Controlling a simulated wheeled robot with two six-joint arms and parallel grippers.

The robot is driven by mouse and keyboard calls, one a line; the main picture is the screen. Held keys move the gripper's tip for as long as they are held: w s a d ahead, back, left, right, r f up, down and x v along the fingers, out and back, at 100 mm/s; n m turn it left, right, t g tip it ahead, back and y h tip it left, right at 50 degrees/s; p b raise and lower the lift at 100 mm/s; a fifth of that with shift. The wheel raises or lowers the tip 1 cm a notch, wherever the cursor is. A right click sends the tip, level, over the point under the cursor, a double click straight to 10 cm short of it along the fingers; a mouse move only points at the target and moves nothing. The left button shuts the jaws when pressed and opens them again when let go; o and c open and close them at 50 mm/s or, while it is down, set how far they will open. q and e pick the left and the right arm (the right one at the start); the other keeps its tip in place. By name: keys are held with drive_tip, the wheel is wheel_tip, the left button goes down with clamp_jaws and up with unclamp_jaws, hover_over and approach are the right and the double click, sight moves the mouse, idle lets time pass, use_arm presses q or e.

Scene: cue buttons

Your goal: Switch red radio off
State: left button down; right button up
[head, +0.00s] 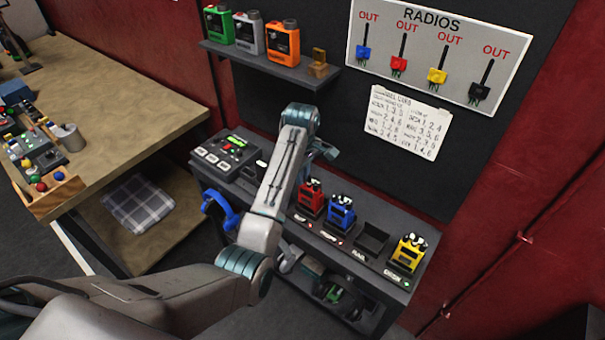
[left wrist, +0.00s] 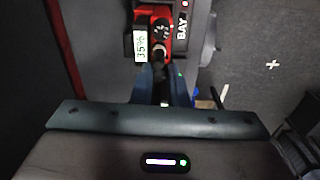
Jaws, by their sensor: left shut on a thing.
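The red radio (head: 311,197) stands upright in the dock row on the grey bench, left of the blue radio (head: 341,211). In the left wrist view the red radio (left wrist: 181,38) shows from above, with black knobs and a small display reading about 35%. My left gripper (head: 322,152) is above and behind the forearm's end, close to the red radio; the forearm hides part of the bench. In the left wrist view the left gripper (left wrist: 160,72) is shut on a dark knob-like part at the radio's top. My right gripper is not in view.
A yellow radio (head: 408,252) stands at the row's right end, beside an empty dock (head: 371,239). A button console (head: 229,154) sits at the left. A wooden table (head: 120,100) is at left.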

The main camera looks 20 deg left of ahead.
use_arm(q)
drive_tip(key=shift+n, duration=1.2)
drive_tip(key=c, duration=1.4)
unclamp_jaws()
drive_tip(key=shift+r, duration=0.1)
